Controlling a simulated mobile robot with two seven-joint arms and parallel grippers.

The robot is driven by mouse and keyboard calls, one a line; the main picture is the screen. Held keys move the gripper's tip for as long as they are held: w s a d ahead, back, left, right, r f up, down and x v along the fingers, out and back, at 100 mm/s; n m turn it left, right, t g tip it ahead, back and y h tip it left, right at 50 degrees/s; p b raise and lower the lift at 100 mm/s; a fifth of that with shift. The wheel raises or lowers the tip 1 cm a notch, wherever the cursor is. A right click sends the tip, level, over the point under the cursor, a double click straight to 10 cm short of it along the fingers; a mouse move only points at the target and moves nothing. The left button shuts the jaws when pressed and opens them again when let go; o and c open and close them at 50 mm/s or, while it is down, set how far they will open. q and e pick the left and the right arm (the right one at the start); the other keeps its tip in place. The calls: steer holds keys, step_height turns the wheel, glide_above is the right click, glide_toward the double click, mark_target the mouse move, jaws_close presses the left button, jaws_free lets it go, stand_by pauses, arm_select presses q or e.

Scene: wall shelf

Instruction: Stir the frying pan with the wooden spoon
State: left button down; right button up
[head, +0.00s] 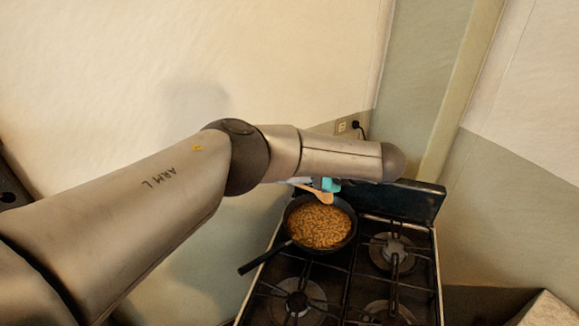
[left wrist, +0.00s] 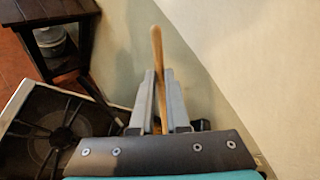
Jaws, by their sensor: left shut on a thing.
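The black frying pan (head: 291,233) sits on the back left part of the stove, full of small brown pieces of food, its handle pointing to the front left. My left gripper (left wrist: 159,76) is shut on the wooden spoon (left wrist: 156,45), whose shaft runs between the two fingers in the left wrist view. In the head view my left arm hides most of the gripper. The spoon's broad end (head: 322,196) shows below the arm, over the far part of the pan; I cannot tell whether it touches the food. My right gripper is not in view.
The black gas stove (head: 352,283) has free burners at the front left and on the right. Its raised back panel (head: 410,199) stands behind. Walls close in behind and to the right. In the left wrist view, a dark wooden table (left wrist: 68,14) stands beyond the stove.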

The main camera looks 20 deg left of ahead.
arm_select(q)
steer(key=s+d+f+n+g+h+b, duration=0.1)
steer(key=s+f+n+h+b, duration=0.5)
steer(key=s+f+n+h, duration=0.2)
steer(key=shift+d+f+n+h, duration=0.15)
steer(key=shift+f+n+h, duration=0.35)
steer(key=shift+f+h, duration=0.8)
